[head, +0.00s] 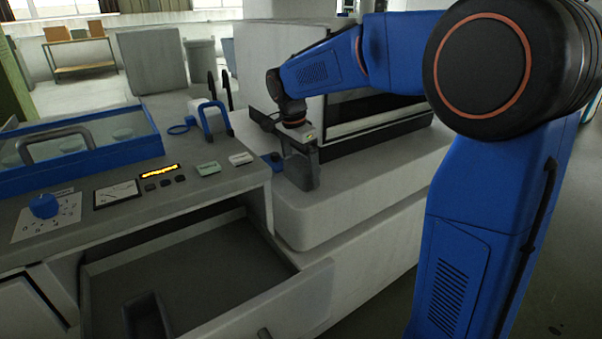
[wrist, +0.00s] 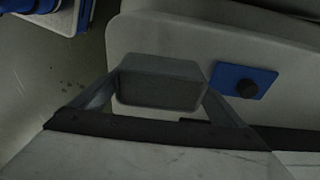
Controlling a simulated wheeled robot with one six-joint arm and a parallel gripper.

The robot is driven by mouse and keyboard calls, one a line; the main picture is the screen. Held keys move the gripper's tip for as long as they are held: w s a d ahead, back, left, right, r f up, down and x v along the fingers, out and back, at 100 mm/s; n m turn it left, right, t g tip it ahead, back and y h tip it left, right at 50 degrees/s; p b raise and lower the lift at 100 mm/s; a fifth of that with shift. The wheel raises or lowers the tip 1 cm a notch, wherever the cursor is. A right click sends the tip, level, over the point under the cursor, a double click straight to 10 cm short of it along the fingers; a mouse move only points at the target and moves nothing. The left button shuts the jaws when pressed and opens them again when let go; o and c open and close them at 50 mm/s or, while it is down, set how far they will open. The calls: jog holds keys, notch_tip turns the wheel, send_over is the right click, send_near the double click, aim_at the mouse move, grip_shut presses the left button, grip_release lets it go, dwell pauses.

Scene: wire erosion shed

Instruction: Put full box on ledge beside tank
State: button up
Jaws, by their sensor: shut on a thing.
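A grey box (wrist: 160,92) is between the two fingers of my gripper (wrist: 158,98) in the wrist view. My gripper (head: 302,168) is shut on it and points down in the head view, where the box is hard to tell from the fingers. It is over the left end of the pale, rounded ledge (head: 345,205), in front of the tank with the dark window (head: 375,108). I cannot tell whether the box touches the ledge.
A blue plate with a black knob (wrist: 243,80) is beside the box, to its right. A drawer (head: 190,270) stands open at the front, with a dark object (head: 147,315) in it. A blue-framed glass-lidded case (head: 85,145) is on the left counter. The ledge's front right is clear.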

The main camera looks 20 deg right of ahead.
jog(key=shift+f, duration=0.7)
jog(key=o, duration=1.1)
jog(key=shift+f, duration=0.1)
jog(key=r, duration=0.4)
jog(key=a+r, duration=0.1)
jog(key=r, duration=0.7)
jog(key=shift+s+a, duration=0.3)
jog(key=shift+s, duration=0.1)
